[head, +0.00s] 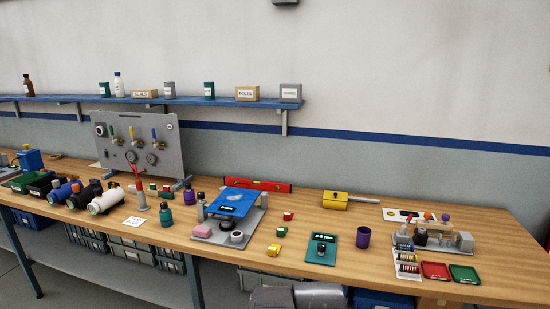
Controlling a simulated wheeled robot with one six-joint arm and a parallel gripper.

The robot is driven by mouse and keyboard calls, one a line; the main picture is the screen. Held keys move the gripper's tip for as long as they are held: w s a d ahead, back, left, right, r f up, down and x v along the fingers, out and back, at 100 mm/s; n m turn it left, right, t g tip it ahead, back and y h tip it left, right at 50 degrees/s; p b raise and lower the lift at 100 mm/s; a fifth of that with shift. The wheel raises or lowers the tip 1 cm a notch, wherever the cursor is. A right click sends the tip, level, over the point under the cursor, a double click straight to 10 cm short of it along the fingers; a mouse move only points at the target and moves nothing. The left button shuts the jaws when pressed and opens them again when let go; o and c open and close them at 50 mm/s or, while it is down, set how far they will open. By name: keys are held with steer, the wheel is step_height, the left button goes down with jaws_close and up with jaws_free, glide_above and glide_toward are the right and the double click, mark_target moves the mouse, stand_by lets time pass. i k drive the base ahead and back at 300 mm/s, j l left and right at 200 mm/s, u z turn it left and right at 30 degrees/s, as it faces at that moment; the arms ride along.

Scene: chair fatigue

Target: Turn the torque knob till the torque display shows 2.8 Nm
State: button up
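A teal box (331,259) stands near the front edge of the table, right of centre. Its dark display (325,238) has pale green characters, too small to read surely. A dark round knob (321,250) sits on the box below the display. Nothing touches the knob.
A blue-topped rig (235,203) stands further left. A yellow case (334,200) lies behind. Red (436,270) and green trays (464,273) are at the right.

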mark_target(321, 246)
steer(key=i+j+z, duration=0.3)
steer(key=i, duration=0.2)
steer(key=i+j+z, duration=0.25)
steer(key=i+j, duration=0.2)
